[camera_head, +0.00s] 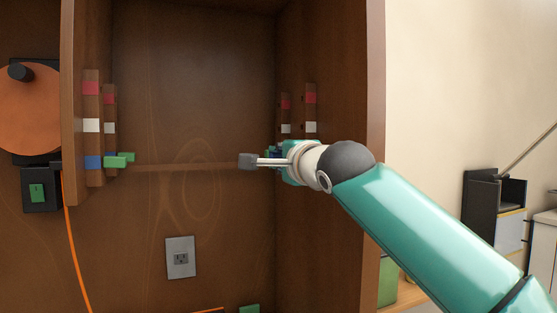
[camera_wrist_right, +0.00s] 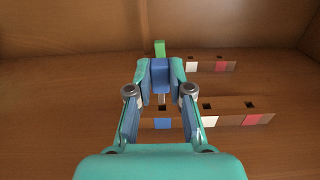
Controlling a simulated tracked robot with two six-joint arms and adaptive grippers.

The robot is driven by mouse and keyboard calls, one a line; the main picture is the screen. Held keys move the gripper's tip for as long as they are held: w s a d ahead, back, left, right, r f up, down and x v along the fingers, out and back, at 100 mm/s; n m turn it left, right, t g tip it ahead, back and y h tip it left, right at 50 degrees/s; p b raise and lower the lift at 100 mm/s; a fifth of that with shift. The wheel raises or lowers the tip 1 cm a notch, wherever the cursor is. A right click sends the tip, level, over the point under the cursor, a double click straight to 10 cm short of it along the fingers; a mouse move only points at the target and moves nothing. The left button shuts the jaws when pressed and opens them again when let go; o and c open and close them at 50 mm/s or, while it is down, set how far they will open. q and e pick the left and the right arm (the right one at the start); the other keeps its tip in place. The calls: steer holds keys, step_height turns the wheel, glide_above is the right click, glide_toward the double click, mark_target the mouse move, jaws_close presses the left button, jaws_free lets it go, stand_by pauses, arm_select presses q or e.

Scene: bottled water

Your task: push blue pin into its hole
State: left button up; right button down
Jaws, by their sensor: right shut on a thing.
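My right gripper (camera_head: 276,154) is at the right inner wall of the cabinet, level with the lowest marks; its fingers are largely hidden by the wrist in the head view. In the right wrist view the gripper (camera_wrist_right: 161,76) is shut on the blue pin (camera_wrist_right: 160,78). The pin's grey shaft points toward the near wooden strip (camera_wrist_right: 185,113), by its blue mark (camera_wrist_right: 162,123). I cannot tell how far the shaft is in the hole. A green piece (camera_wrist_right: 159,48) shows just beyond the pin. My left gripper is not in view.
The far strip (camera_wrist_right: 208,64) has white and red marks and holes. On the cabinet's left wall are two marked strips (camera_head: 92,145) with green pieces (camera_head: 120,160) near the blue mark. An outlet (camera_head: 180,257) is on the back wall. The cabinet's middle is open.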

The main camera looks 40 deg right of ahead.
stand_by(0.5)
steer(key=shift+d, duration=0.15)
steer(key=shift+s+d, duration=0.1)
steer(key=shift+d, duration=0.2)
steer(key=shift+s+d, duration=0.1)
steer(key=shift+d, duration=0.2)
steer(key=shift+a+b, duration=0.3)
steer(key=shift+b, duration=0.1)
stand_by(0.9)
stand_by(1.3)
steer(key=shift+d, duration=0.35)
steer(key=shift+a+b, duration=0.3)
stand_by(0.8)
steer(key=shift+b, duration=0.35)
stand_by(1.0)
